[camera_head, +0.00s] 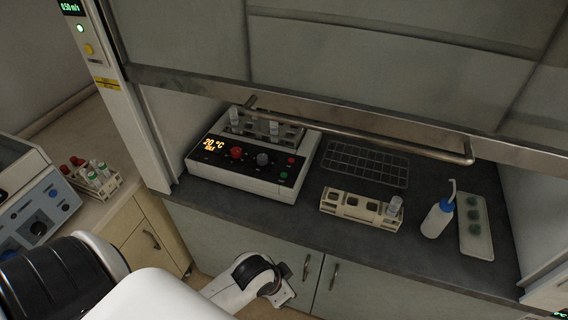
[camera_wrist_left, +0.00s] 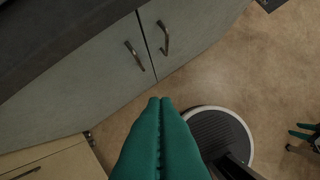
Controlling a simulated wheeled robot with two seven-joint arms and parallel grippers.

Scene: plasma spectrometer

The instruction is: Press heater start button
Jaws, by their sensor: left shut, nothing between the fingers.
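The heater (camera_head: 245,185) is a white box with a black sloped panel inside the fume hood. Its orange display (camera_head: 213,145) reads about 20 °C. The panel has a red knob (camera_head: 236,152), a grey knob (camera_head: 263,159), a small red button (camera_head: 291,160) and a small green button (camera_head: 284,175). Their labels are too small to read. My left gripper (camera_wrist_left: 160,105) is shut and empty, with green fingers together, over the floor before the cabinet doors. In the head view my left wrist is below and in front of the heater; its fingers are hidden.
The hood sash with its metal handle (camera_head: 360,133) hangs above the heater's back. Vials stand in the heater's top. A grey rack (camera_head: 365,163), a cream vial rack (camera_head: 345,206), a wash bottle (camera_head: 437,220) and a white tray (camera_head: 475,242) stand to the right.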

